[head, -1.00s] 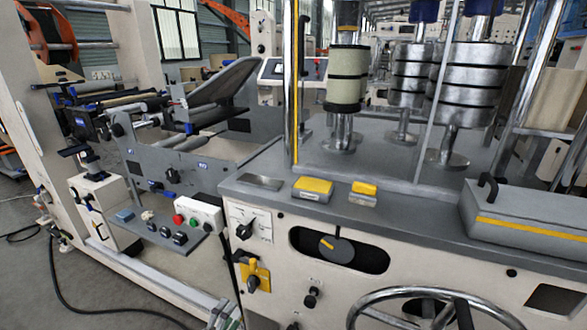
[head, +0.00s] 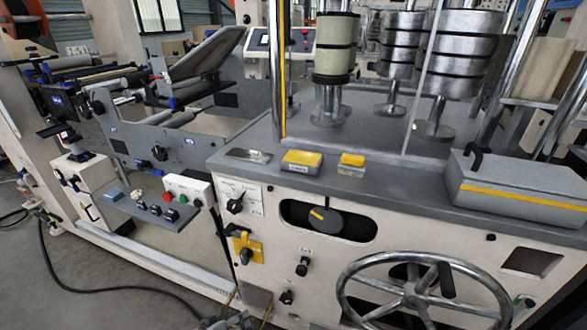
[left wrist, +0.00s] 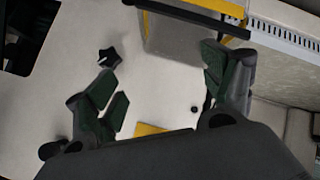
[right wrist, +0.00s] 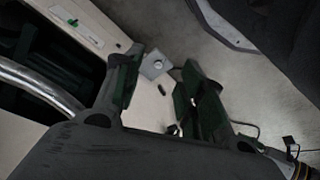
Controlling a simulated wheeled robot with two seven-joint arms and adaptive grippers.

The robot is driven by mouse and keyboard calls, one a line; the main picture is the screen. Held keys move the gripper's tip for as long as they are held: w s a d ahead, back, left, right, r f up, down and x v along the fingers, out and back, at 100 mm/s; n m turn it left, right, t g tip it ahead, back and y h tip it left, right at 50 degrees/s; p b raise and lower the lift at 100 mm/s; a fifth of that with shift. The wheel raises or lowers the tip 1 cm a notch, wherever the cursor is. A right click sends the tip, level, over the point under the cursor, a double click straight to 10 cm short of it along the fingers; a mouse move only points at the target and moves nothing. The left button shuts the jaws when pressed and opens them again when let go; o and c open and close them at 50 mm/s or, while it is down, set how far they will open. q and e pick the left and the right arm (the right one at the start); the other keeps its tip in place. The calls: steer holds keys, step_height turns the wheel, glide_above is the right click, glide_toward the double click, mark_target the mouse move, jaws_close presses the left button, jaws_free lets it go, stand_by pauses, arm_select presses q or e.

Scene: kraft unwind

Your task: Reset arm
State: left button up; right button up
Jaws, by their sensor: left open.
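The task names no object apart from my arm. My left gripper (left wrist: 165,92) is open in the left wrist view, its dark green-padded fingers wide apart with nothing between them. It faces a pale machine panel with a black star knob (left wrist: 109,57). In the head view only a small part of my left gripper (head: 232,319) shows at the bottom edge, below the machine front. My right gripper (right wrist: 157,84) is open and empty in the right wrist view, its fingers apart over a small grey plate (right wrist: 155,66). I cannot make it out in the head view.
A large chrome handwheel (head: 423,300) stands out from the machine front; its rim also shows in the right wrist view (right wrist: 38,89). A yellow-plated switch (head: 247,248) and a control shelf (head: 150,208) lie left of it. A black cable (head: 75,285) crosses the floor.

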arm_select(q)
steer(key=s+r+m+g+y, duration=0.5)
steer(key=s+r, duration=0.2)
steer(key=s, duration=0.3)
steer(key=s+f+n+g+p, duration=0.1)
steer(key=s+f+g+p, duration=0.1)
steer(key=s+f+p, duration=1.35)
arm_select(e)
steer(key=s+d+f+p, duration=0.3)
steer(key=s+f, duration=0.4)
steer(key=f, duration=0.1)
arm_select(q)
steer(key=s+a+r+p, duration=0.3)
steer(key=s+p, duration=0.4)
steer(key=p, duration=0.1)
steer(key=s+a+r+p, duration=0.3)
steer(key=s+p, duration=0.3)
steer(key=p, duration=0.2)
steer(key=shift+s+r+g, duration=0.3)
steer(key=shift+s+r, duration=0.1)
steer(key=shift+r, duration=0.2)
arm_select(e)
steer(key=s+d+r, duration=0.1)
steer(key=s+d, duration=0.1)
steer(key=s, duration=0.6)
steer(key=s+d+r+g+h, duration=0.1)
steer(key=s+d, duration=0.2)
steer(key=s, duration=0.5)
steer(key=shift+s+d, duration=0.25)
steer(key=shift+d, duration=0.1)
